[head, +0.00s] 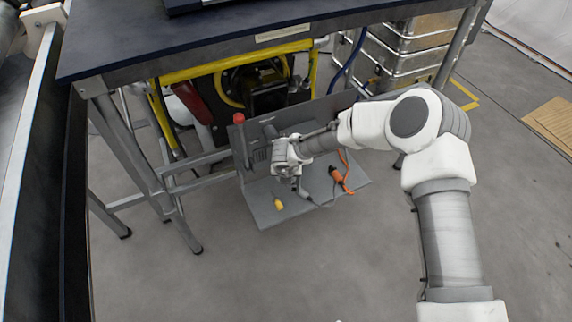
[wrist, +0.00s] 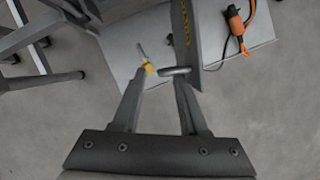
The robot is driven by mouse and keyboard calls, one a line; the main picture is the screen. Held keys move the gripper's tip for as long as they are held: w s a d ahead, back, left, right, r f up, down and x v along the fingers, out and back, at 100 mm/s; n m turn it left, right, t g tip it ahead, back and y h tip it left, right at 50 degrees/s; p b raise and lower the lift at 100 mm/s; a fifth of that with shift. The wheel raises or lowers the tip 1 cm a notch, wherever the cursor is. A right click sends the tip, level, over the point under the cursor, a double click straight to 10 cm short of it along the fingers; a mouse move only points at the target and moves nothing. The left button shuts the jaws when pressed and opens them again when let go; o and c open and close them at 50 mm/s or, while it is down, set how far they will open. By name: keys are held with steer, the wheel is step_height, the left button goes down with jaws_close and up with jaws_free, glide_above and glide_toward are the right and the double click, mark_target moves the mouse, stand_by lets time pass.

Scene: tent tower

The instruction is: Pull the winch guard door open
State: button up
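A narrow grey panel with yellow lettering, which looks like the winch guard door (wrist: 185,30), shows at a steep angle in the wrist view. A short metal bar (wrist: 175,71), apparently its handle, sits at the panel's lower end. My gripper (wrist: 162,80) is open, with its two fingertips apart close to the bar. Whether either finger touches the bar I cannot tell. In the head view my gripper (head: 292,178) is over the grey shelf (head: 335,203) below the bench, and my wrist hides most of the door there.
A yellow-handled tool (head: 279,204) and an orange connector with cable (head: 337,175) lie on the shelf. A red-knobbed lever (head: 239,118) stands at its left. The dark bench top (head: 300,25) overhangs, with metal legs (head: 150,175) left. The front floor (head: 270,275) is clear.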

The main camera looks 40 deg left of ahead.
steer(key=p+v, duration=0.4)
steer(key=v, duration=1)
steer(key=shift+r, duration=0.1)
